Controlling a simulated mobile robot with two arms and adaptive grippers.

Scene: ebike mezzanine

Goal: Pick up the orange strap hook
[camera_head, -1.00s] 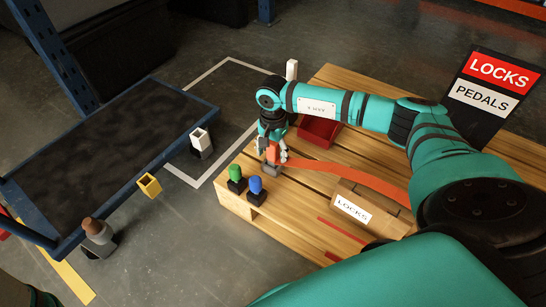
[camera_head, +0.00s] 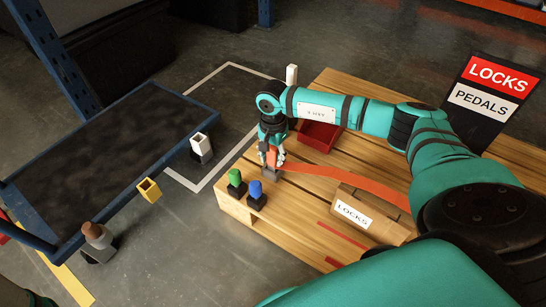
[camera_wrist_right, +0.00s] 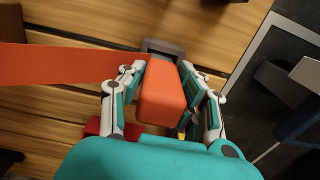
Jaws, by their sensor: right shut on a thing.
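The orange strap hook shows in the head view (camera_head: 271,157) as a small block at the left end of a flat orange strap (camera_head: 345,181). In the right wrist view the hook (camera_wrist_right: 163,95) is a rounded orange block between the fingers, with the strap (camera_wrist_right: 60,65) running off left. My right gripper (camera_head: 272,161) points down over the pallet and is shut on the hook, one finger on each side. A grey piece (camera_wrist_right: 163,47) lies at the hook's far end; I cannot tell whether they touch. My left gripper is not in view.
On the wooden pallet (camera_head: 300,228) stand a green-topped piece (camera_head: 235,177), a blue-topped piece (camera_head: 255,189), a red bin (camera_head: 320,136) and a cardboard LOCKS box (camera_head: 375,208). A dark blue-framed table (camera_head: 110,165) stands left, across a floor gap.

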